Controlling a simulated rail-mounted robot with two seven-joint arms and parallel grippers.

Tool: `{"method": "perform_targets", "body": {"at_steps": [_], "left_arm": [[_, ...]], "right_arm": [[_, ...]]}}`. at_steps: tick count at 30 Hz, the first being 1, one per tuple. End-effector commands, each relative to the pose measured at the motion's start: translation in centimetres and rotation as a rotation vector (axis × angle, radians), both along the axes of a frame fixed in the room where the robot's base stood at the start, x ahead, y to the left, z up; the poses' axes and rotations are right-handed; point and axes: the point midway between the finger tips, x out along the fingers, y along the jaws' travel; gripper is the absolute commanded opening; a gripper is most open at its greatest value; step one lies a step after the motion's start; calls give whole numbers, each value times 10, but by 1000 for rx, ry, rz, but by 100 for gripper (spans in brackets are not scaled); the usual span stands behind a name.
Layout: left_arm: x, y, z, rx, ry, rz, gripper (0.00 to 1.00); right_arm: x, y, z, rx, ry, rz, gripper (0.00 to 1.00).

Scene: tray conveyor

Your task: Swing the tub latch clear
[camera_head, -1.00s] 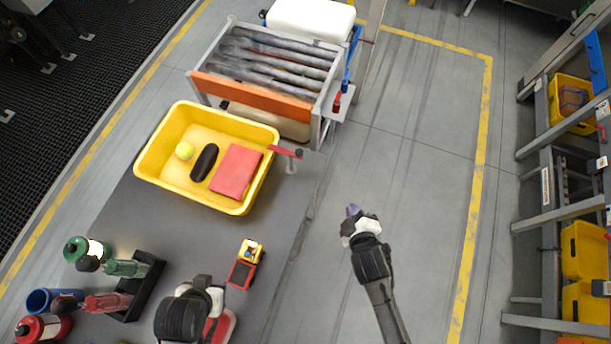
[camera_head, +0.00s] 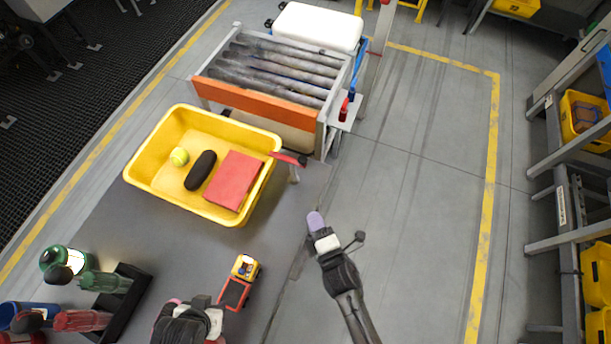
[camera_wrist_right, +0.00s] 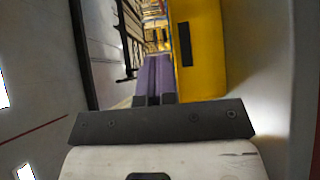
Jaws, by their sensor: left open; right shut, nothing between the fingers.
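The yellow tub (camera_head: 147,177) sits on the dark table, holding a tennis ball (camera_head: 179,156), a dark oval case (camera_head: 200,170) and a red book (camera_head: 234,180). The red latch (camera_head: 287,158) is on a short post at the tub's right side, its bar reaching over the rim. My right gripper (camera_head: 315,222) is shut and empty, below and right of the latch, apart from it. In the right wrist view its purple fingers (camera_wrist_right: 153,80) are together, with the tub's yellow wall (camera_wrist_right: 200,45) just beyond. My left gripper (camera_head: 185,312) is low over the table; its fingertips are mostly hidden.
A roller conveyor (camera_head: 275,70) with an orange end board (camera_head: 256,98) stands behind the tub. A toy truck (camera_head: 238,282) lies in front of it. Floor right of the table is clear.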

Motion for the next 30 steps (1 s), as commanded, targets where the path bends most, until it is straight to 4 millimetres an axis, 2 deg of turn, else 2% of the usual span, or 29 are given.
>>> {"method": "perform_targets", "body": {"at_steps": [5, 19, 24, 30], "left_arm": [[0, 1, 2, 5, 0, -3, 43], [0, 0, 4, 0, 1, 0, 43], [0, -1, 8, -4, 2, 4, 43], [0, -2, 9, -8, 1, 6, 43]], "right_arm": [[17, 5, 1, 2, -2, -1, 0], [97, 33, 2, 3, -1, -1, 0], [115, 21, 1, 0, 0, -2, 0], [127, 16, 0, 2, 2, -1, 0]]}}
